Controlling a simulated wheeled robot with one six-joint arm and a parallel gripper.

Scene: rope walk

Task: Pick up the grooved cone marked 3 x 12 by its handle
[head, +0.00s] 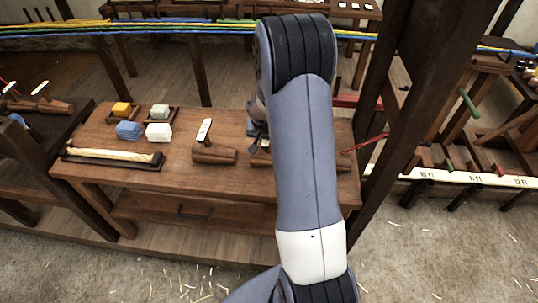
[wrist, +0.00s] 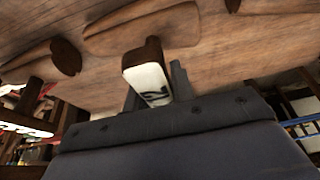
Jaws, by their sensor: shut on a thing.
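My gripper (wrist: 155,88) is shut on a dark upright handle (wrist: 148,58) with a white label in the wrist view. The label bears a dark mark that I cannot read. A wooden cone body (wrist: 140,30) lies just behind this handle and appears to belong to it. In the head view my gripper (head: 257,136) is at the bench, left of my arm, above a wooden cone (head: 261,159) that my arm partly hides. Its grooves are not clear. Another cone (head: 213,154) with a white-labelled upright handle stands to its left, apart from my gripper.
The wooden bench (head: 110,178) also holds yellow, blue, white and pale green blocks (head: 158,132) and a long tray (head: 110,157) at its front left. Blue, yellow and green ropes (head: 180,28) run behind it. A dark post (head: 425,75) stands to the right.

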